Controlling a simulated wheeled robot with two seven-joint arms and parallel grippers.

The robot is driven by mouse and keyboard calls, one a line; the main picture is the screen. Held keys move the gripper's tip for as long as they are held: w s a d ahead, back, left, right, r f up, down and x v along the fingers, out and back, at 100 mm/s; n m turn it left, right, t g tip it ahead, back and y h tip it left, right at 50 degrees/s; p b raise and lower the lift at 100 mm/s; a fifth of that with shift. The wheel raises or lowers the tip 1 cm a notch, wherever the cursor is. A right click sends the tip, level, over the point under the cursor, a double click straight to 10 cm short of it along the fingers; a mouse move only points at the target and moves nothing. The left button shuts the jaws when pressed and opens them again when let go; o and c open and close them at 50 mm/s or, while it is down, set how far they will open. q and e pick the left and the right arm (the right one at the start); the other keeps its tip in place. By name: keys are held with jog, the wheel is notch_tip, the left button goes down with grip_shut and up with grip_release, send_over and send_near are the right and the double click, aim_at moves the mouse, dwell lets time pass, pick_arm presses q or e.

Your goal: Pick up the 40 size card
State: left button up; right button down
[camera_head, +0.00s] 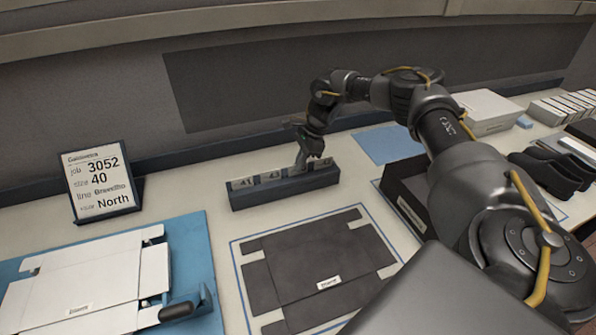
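A dark card rack (285,189) stands at the back middle of the table. Small grey size cards (242,183) stand in its slots; their numbers are too small to read surely, so I cannot tell which is 40. My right gripper (302,160) points down at the rack's right part, with its fingers at card height. A pale grey upright piece shows at the fingertips, and I cannot tell whether it is a finger or a card. Whether the fingers are shut is unclear. My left gripper is not in view.
A job sign (102,182) reading 3052, size 40 and North stands at the left. A flat white box blank (85,290) lies on a blue mat, and a dark blank (318,275) lies in front of the rack. Dark shoe lasts (545,175) lie at the right.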

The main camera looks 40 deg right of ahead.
jog(key=shift+r+b, duration=0.35)
jog(key=shift+r, duration=0.1)
notch_tip(320, 180, up, 2)
jog(key=shift+r+b, duration=0.2)
jog(key=shift+b, duration=0.45)
jog(key=s+a+r+b, duration=0.1)
jog(key=s+r, duration=0.8)
jog(key=s, duration=0.5)
jog(key=shift+a+r+b, duration=0.3)
jog(key=shift+a+r, duration=0.05)
jog(key=shift+r, duration=0.05)
